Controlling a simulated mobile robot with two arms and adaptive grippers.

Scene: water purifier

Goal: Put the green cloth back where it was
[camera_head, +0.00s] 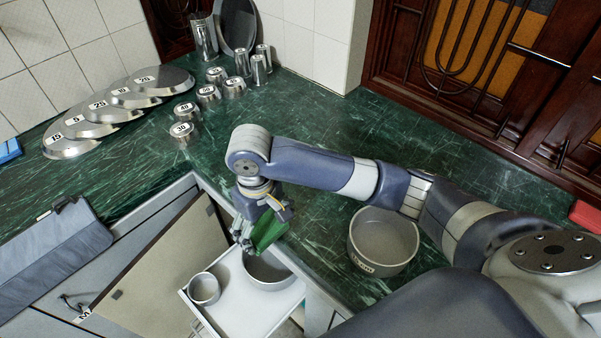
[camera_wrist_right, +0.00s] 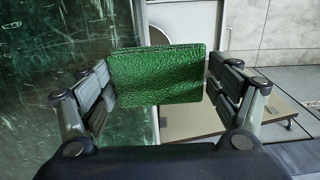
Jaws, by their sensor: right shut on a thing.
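In the right wrist view the cloth (camera_wrist_right: 156,75) is a flat, textured rectangle between the two fingers of the right gripper (camera_wrist_right: 158,85). The cloth hangs clear of the counter top and partly covers the drawer behind it. My left gripper is not in view.
A round metal pot (camera_head: 383,241) stands on the counter under my right arm. Numbered lids (camera_head: 160,80) and small tins (camera_head: 184,131) stand further back. A red block (camera_head: 586,214) lies at far right.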

